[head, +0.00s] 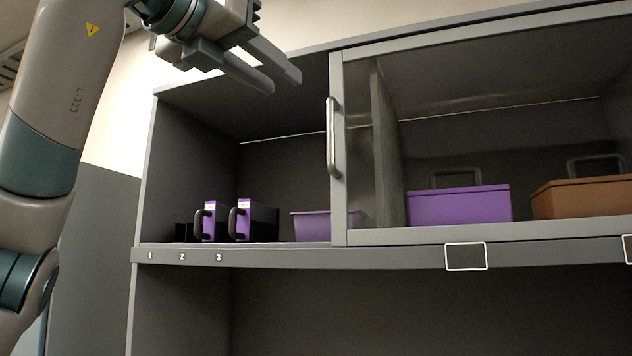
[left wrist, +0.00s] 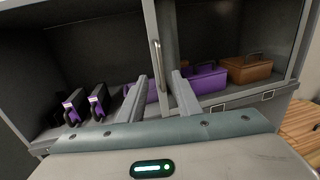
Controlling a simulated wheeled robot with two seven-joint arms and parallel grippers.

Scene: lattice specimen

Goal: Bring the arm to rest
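My left arm (head: 52,110) comes in from the left and is raised in front of the cabinet. My left gripper (head: 284,82) is high at the top, before the upper edge of the open left bay, with its two fingers apart and nothing between them. In the left wrist view the gripper (left wrist: 160,77) also shows its fingers apart, pointing towards the cabinet. My right gripper is in neither view.
A grey cabinet (head: 390,237) has a glass door with a vertical handle (head: 331,138). Behind the glass are a purple box (head: 460,206) and a brown box (head: 585,198). The open left bay holds two black-and-purple handled modules (head: 216,222) and a purple bin (head: 311,226).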

